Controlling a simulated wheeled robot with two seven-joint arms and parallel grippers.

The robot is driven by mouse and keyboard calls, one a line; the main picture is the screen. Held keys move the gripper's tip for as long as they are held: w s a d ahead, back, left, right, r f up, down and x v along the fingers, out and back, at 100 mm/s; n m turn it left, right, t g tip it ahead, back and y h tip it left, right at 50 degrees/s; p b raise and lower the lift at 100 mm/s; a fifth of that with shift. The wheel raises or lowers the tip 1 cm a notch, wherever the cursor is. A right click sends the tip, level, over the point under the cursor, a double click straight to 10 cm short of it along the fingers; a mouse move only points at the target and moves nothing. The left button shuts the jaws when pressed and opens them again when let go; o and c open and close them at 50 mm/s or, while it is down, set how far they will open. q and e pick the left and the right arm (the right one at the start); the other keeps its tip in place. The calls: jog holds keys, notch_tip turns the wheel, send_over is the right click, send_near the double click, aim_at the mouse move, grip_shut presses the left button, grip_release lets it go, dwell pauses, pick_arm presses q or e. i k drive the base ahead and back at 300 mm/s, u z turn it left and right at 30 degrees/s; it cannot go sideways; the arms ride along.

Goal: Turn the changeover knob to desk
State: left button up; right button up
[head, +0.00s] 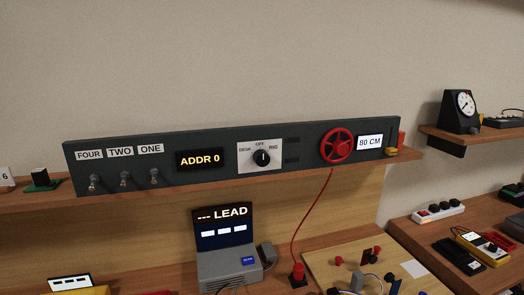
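The changeover knob (262,158) is a round black knob on a white plate (246,166) in the middle of the long dark panel. The plate is marked DESK at the left, OFF at the top and RIG at the right. The knob's pale pointer line looks close to upright, towards OFF, but it is small. Neither of my grippers shows in the head view, and nothing covers the knob.
The dark panel (215,135) stands on a wooden shelf (210,187). A grey device (228,268) and a red cable (308,222) are below.

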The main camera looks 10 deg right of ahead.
aim_at(261, 158)
jog(key=k, duration=0.5)
jog(key=u, duration=1.4)
jog(key=i, duration=1.05)
jog(key=z, duration=1.9)
